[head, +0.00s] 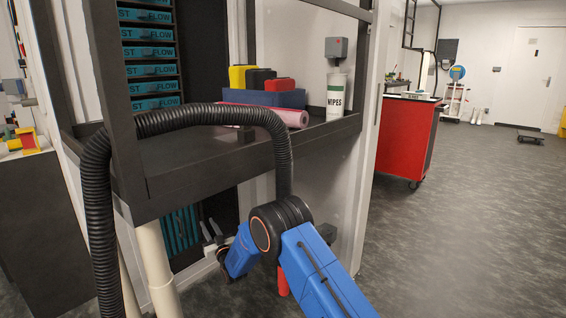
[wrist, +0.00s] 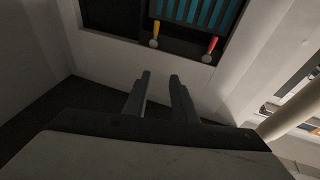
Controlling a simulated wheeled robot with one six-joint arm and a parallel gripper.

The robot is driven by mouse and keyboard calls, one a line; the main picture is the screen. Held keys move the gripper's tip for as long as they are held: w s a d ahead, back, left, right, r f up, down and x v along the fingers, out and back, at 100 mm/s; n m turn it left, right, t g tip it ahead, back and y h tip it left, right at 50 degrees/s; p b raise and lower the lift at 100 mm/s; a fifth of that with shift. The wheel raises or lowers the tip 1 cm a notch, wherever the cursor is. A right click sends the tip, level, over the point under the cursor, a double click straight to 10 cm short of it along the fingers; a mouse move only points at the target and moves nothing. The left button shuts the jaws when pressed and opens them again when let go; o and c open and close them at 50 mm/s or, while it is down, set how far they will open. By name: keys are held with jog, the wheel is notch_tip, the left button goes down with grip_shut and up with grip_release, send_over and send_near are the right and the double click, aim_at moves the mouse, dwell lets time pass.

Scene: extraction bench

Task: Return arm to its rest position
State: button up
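My gripper (wrist: 160,76) shows in the wrist view with its two dark fingers apart and nothing between them. It points at a pale wall below a dark recess with teal strips (wrist: 200,10). In the head view my blue arm is bent low in front of the bench (head: 190,160), with its far end below the bench top. The gripper is small and partly hidden there, and its fingers are hard to make out. A black ribbed hose (head: 98,200) arches over the bench front and comes down behind my arm's dark joint.
A blue bin (head: 262,98), a pink roll (head: 295,118) and a wipes canister (head: 336,95) stand on the bench. A yellow-handled (wrist: 155,30) and a red-handled item (wrist: 211,46) hang by the recess. A red cabinet (head: 403,140) stands right; floor beyond is open.

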jog(key=d+r+m+g+h, duration=0.2)
jog(key=d+r+h, duration=0.3)
jog(key=d+r, duration=1.35)
jog(key=s+d+r+m+g+h, duration=0.15)
jog(key=s+d+r, duration=0.35)
jog(key=d, duration=0.5)
jog(key=s+d+r+g+h, duration=0.1)
jog(key=s+d+r+h, duration=0.15)
jog(key=s+d, duration=0.6)
jog(key=s+d+r+m+g+h, duration=0.1)
jog(key=s+d+g, duration=0.1)
jog(key=s+d, duration=0.75)
jog(key=s+d+m+g+h, duration=0.1)
jog(key=s+d+g, duration=0.1)
jog(key=s+d, duration=0.75)
jog(key=s+d+f+g, duration=0.1)
jog(key=s+d+f, duration=0.1)
jog(key=s, duration=0.8)
jog(key=s+d+f+m+g+h, duration=0.1)
jog(key=s+f, duration=0.1)
jog(key=s, duration=0.8)
jog(key=s+d+f+m+g, duration=0.1)
jog(key=s+d+f+g, duration=0.1)
jog(key=s, duration=0.9)
jog(key=shift+d+f, duration=0.35)
jog(key=shift+f, duration=0.25)
